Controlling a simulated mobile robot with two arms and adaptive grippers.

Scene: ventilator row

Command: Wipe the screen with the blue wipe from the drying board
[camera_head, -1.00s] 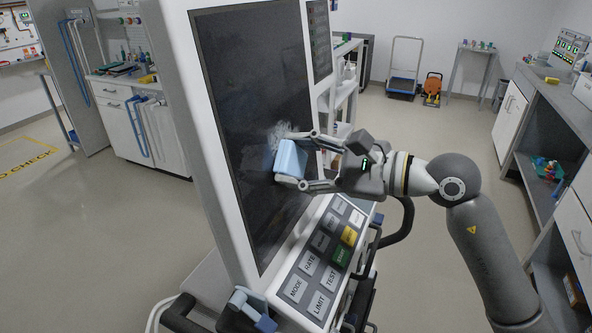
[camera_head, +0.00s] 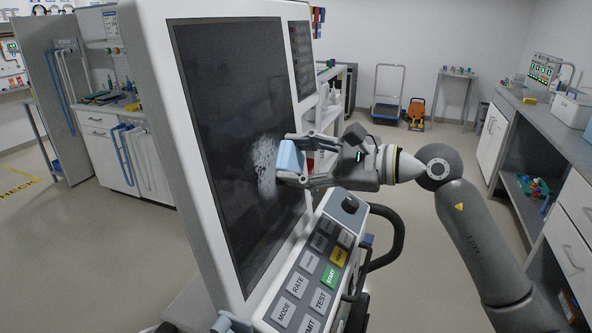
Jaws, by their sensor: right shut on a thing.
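The ventilator's dark screen (camera_head: 215,110) stands upright in a white frame in the middle of the view. A pale, speckled patch (camera_head: 265,168) shows on the screen just left of my right gripper. My right gripper (camera_head: 298,160) is shut on the blue wipe (camera_head: 290,158) and holds it at the right part of the screen. The wipe looks close to or against the glass; I cannot tell for sure if it touches. My left gripper is not in view. The drying board cannot be made out.
A sloped key panel (camera_head: 305,285) with labelled buttons and a dark knob (camera_head: 350,204) juts out below the screen. A black handle (camera_head: 392,240) curves out at its right. A counter (camera_head: 560,125) runs along the right. The floor between is clear.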

